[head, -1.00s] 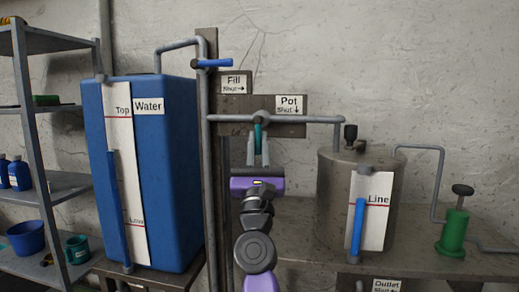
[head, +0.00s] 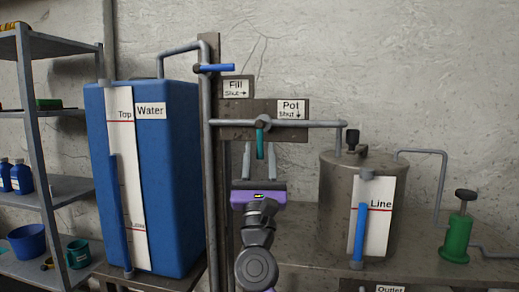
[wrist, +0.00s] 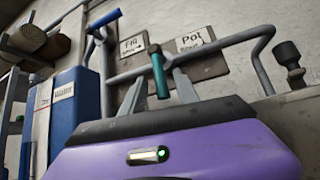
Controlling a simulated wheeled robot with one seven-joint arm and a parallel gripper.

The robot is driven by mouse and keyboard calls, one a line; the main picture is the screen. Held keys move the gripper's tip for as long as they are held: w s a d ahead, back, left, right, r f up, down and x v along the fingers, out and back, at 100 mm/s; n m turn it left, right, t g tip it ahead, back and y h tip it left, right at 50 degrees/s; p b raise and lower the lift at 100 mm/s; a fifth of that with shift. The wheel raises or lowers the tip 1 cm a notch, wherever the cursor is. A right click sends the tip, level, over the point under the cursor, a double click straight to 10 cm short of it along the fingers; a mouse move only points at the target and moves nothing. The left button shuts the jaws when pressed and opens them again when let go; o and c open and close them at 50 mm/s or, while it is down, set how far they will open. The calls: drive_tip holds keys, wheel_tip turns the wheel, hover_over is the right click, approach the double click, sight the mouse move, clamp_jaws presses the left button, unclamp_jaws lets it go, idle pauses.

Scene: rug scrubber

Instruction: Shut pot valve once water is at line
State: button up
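The teal pot valve handle (head: 261,144) hangs straight down from the pipe, the way the arrow on the "Pot Shut" label (head: 291,109) points. It also shows in the wrist view (wrist: 160,75). My gripper (head: 261,150) is open below the valve, with one finger on each side of the handle's lower part and gaps between. The metal pot (head: 334,200) stands at right. The blue column in its gauge (head: 360,232) reaches the red line (head: 381,209), with its top seemingly just above it.
The blue water tank (head: 178,190) stands at left, its gauge column between Top and Low. The blue fill valve handle (head: 218,68) points right, along its label's shut arrow. A green pump (head: 457,238) stands at far right. A shelf (head: 60,190) holds containers at left.

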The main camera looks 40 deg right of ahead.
drive_tip(key=v, duration=0.5)
drive_tip(key=shift+s+a+f+b, duration=0.2)
drive_tip(key=shift+f+b, duration=0.1)
drive_tip(key=b+v, duration=0.3)
drive_tip(key=v, duration=0.6)
idle(0.5)
